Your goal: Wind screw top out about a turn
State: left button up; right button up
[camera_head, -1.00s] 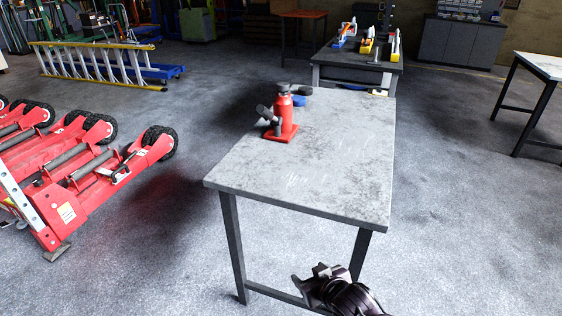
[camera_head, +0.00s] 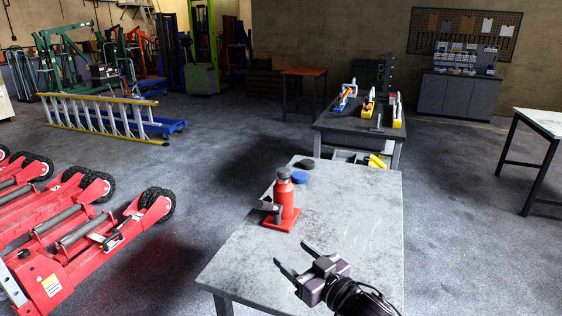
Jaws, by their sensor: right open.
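A red bottle jack (camera_head: 283,199) stands upright on the left part of a grey worktable (camera_head: 350,215). Its dark screw top (camera_head: 283,173) is at its upper end, and a dark handle socket (camera_head: 268,208) sticks out low on its left side. My right gripper (camera_head: 285,276) is over the near part of the table, in front of the jack and apart from it. Its two fingers are spread, point to the left, and hold nothing. My left gripper is not in view.
A blue round item (camera_head: 299,178) and a dark disc (camera_head: 304,165) lie behind the jack. A dark bench (camera_head: 360,137) with tools stands beyond the table. Red trolley jacks (camera_head: 85,240) occupy the floor at left. The table's right side is clear.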

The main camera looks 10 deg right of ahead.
aim_at(283, 173)
jog(key=i+l, duration=0.2)
jog(key=i, duration=0.35)
jog(key=i+l, duration=0.25)
jog(key=i, duration=0.25)
